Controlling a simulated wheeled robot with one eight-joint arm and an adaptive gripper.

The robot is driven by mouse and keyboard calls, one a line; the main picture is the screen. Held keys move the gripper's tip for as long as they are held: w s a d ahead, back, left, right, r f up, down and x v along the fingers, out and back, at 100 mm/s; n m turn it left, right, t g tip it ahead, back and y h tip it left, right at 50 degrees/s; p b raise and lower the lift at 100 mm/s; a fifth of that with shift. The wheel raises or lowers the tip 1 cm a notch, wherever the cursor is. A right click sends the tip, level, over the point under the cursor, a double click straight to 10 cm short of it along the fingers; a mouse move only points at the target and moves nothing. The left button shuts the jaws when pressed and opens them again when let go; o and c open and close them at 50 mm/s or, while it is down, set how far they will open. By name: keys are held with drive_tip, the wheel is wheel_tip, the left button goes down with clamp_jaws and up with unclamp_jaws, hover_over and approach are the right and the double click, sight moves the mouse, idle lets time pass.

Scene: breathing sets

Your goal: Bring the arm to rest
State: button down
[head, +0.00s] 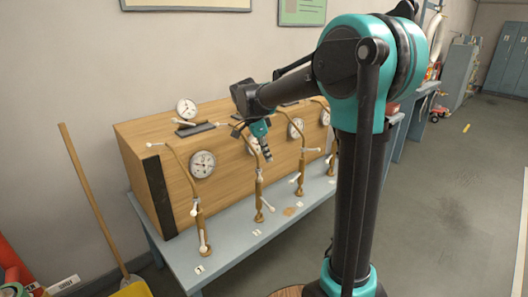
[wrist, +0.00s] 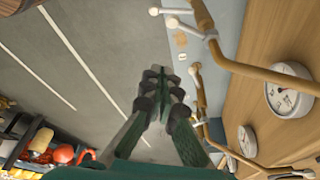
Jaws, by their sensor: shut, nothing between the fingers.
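My gripper (head: 265,150) hangs in front of the wooden panel in the head view, at the end of my teal and dark arm (head: 290,92). It points downward, close to the brass pipes. In the wrist view my gripper (wrist: 163,78) has its dark fingers together at the middle, with nothing held. A brass pipe with white-ended levers (wrist: 265,72) runs near it on the right, apparently apart from the fingers.
A wooden box (head: 225,180) with gauges (head: 202,164) and several brass pipes stands on a blue-grey bench (head: 235,252). A broom (head: 92,200) leans at the left. Grey floor (head: 450,190) lies open at the right. Blue lockers (head: 508,60) stand far back.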

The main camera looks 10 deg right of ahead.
drive_tip(key=s+d+f+n+t+y, duration=0.1)
drive_tip(key=s+d+f+n, duration=0.4)
drive_tip(key=s, duration=0.7)
drive_tip(key=s+d+f+n+t+y, duration=0.2)
drive_tip(key=s+d+f+n, duration=0.2)
drive_tip(key=s+f+n, duration=0.6)
drive_tip(key=shift+s+d+f+n+y, duration=0.3)
drive_tip(key=shift+s+d+f, duration=0.05)
drive_tip(key=shift+s+f, duration=0.55)
